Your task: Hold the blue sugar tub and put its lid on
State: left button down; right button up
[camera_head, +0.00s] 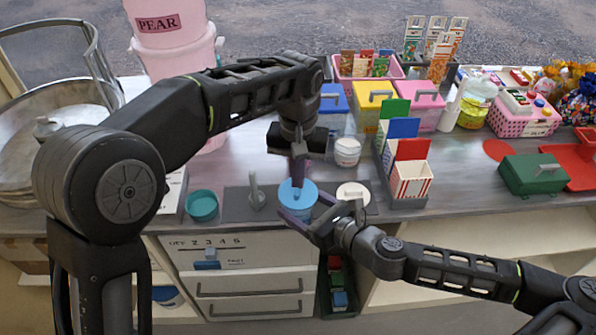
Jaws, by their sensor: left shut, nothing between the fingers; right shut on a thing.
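My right gripper (300,216) comes in from the front right and is shut on the tub's side. My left gripper (298,186) points straight down over the middle of the blue top, shut and empty. Its tips overlap the top in view; I cannot tell if they touch it. The gripper hides part of the top.
A grey upright tool (256,193) and a teal bowl (202,205) stand left of the tub. A round pale disc (353,193) lies close on the right, with a white jar (347,151) behind. Striped boxes (411,180) stand further right.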

pick_arm(q)
jog(key=shift+f, duration=0.25)
pick_arm(e)
jog(key=shift+r, duration=0.1)
pick_arm(q)
jog(key=shift+r, duration=2.65)
jog(key=shift+f, duration=0.1)
pick_arm(e)
jog(key=shift+s, duration=0.1)
